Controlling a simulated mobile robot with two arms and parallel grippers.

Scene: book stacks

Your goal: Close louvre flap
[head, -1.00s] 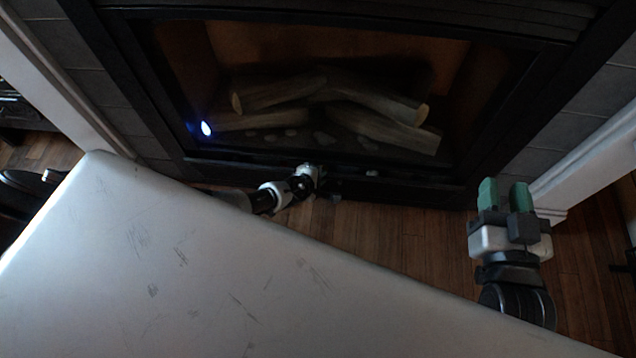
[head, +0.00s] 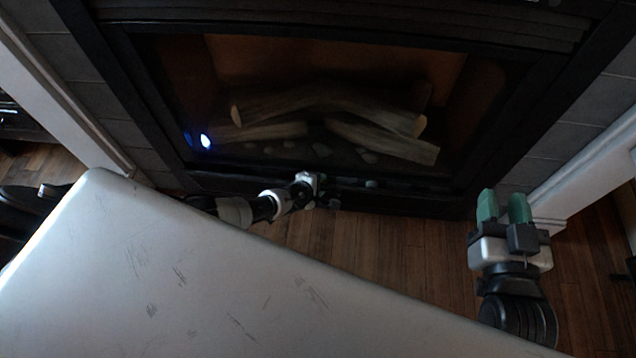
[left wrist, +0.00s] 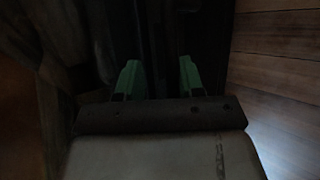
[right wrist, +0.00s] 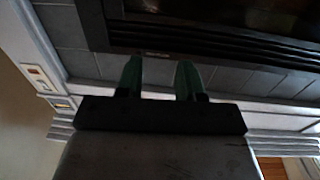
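The fireplace (head: 300,60) has a dark frame around a glass front. Dark louvre slats (head: 400,22) run along its top edge. A dark strip (head: 400,190) runs along its bottom edge; I cannot tell whether this is the flap or how far it stands open. My left gripper (left wrist: 159,78) is open, with its green fingers apart in front of a dark surface; I cannot tell whether they touch it. In the head view, my left arm reaches the bottom of the fireplace and its fingers are hard to see. My right gripper (head: 504,206) is open and empty, right of the fireplace's lower corner.
Logs (head: 330,125) lie behind the glass. Grey tiles (head: 585,115) and white trim (head: 590,165) flank the fireplace on the right. Bare wooden floor (head: 400,240) lies between my arms. The left wrist view is very dark.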

